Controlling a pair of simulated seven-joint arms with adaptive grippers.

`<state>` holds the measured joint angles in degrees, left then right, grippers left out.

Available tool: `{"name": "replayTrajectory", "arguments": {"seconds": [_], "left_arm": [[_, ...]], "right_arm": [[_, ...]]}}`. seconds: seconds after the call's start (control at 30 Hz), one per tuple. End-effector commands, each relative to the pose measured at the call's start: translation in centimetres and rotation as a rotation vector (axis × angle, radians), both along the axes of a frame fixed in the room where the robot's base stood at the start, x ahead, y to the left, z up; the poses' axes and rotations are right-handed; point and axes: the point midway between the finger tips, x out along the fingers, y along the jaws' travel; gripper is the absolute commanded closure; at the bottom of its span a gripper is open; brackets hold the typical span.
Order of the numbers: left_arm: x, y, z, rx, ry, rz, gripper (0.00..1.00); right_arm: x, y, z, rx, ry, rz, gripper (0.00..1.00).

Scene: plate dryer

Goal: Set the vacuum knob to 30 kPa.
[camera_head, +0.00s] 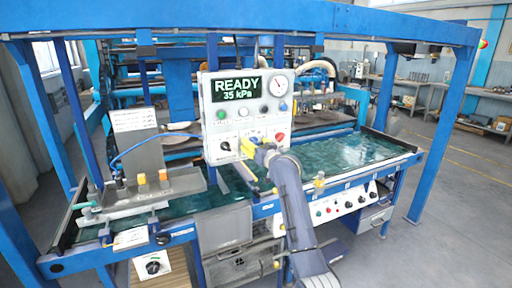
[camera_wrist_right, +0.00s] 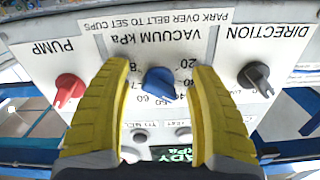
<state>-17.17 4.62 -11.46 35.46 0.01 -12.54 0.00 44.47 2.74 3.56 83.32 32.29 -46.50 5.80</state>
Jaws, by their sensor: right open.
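The control panel (camera_head: 240,85) has a display (camera_head: 237,90) that reads READY and 35 kPa. In the right wrist view the panel appears upside down, and the blue vacuum knob (camera_wrist_right: 160,82) sits in the middle under the label VACUUM kPa, with a printed scale around it. The exact knob setting cannot be read. My right gripper (camera_wrist_right: 158,72) is open, its yellow fingers on either side of the knob with gaps visible. In the head view my right gripper (camera_head: 250,149) is at the panel's lower edge and largely hides the knob. My left gripper is not in view.
The red pump knob (camera_wrist_right: 69,89) and black direction knob (camera_wrist_right: 255,78) flank the vacuum knob. A round gauge (camera_head: 277,86) is on the panel's upper right. A blue frame (camera_head: 455,120) surrounds the green belt (camera_head: 345,153). A lower panel (camera_head: 345,205) carries more knobs.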

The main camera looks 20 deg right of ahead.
Motion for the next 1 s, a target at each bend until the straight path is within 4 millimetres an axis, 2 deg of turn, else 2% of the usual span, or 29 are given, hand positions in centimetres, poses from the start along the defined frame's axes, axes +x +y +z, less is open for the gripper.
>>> {"name": "replayTrajectory", "arguments": {"seconds": [0.23, 0.7, 1.0], "left_arm": [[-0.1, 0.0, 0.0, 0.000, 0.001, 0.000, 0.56], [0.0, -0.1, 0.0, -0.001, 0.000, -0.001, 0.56], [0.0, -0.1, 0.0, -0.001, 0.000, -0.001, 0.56]], "right_arm": [[-1.5, -0.3, 0.1, -0.001, -0.003, -0.001, 0.40], [-8.6, -1.3, 0.0, -0.002, 0.000, 0.000, 0.40], [-11.3, -1.6, 0.0, 0.000, 0.001, 0.000, 0.40]]}}
